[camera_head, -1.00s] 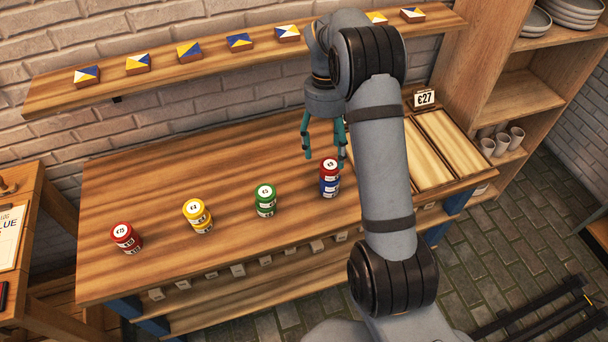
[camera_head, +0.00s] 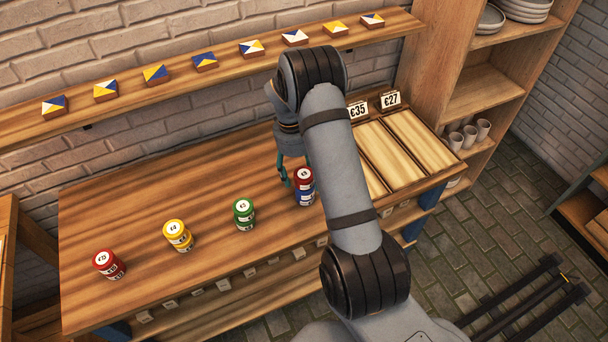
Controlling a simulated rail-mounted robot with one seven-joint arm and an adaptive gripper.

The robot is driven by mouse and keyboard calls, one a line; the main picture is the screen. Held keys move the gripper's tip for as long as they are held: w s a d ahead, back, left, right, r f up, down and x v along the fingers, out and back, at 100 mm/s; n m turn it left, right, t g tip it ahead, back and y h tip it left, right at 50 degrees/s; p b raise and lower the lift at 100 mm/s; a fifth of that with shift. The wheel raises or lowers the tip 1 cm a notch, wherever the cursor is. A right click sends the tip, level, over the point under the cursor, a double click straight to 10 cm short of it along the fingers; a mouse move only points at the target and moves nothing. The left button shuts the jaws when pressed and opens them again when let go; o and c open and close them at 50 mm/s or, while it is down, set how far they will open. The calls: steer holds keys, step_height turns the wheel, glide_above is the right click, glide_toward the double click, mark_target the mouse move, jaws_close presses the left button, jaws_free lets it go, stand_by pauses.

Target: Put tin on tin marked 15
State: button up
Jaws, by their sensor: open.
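Short stacks of tins stand in a row on the wooden workbench (camera_head: 200,215). At the left is a red stack (camera_head: 109,265) whose top label looks like 15, though it is small. Then come a yellow stack (camera_head: 178,236) with a 4 on top and a green stack (camera_head: 244,212). At the right, a red tin (camera_head: 304,177) sits on a blue tin (camera_head: 304,197). My gripper (camera_head: 293,171) is open at this stack, with one teal finger just left of the red tin. My arm hides the other finger, and contact is unclear.
Wooden trays (camera_head: 418,148) with price cards for 35 and 27 lie at the bench's right end. A wall shelf (camera_head: 220,76) holds several painted tiles above. Shelving with plates and cups (camera_head: 456,140) stands at the right. The bench's left back is clear.

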steer(key=c, duration=0.3)
steer(key=c, duration=1.1)
steer(key=shift+c, duration=0.2)
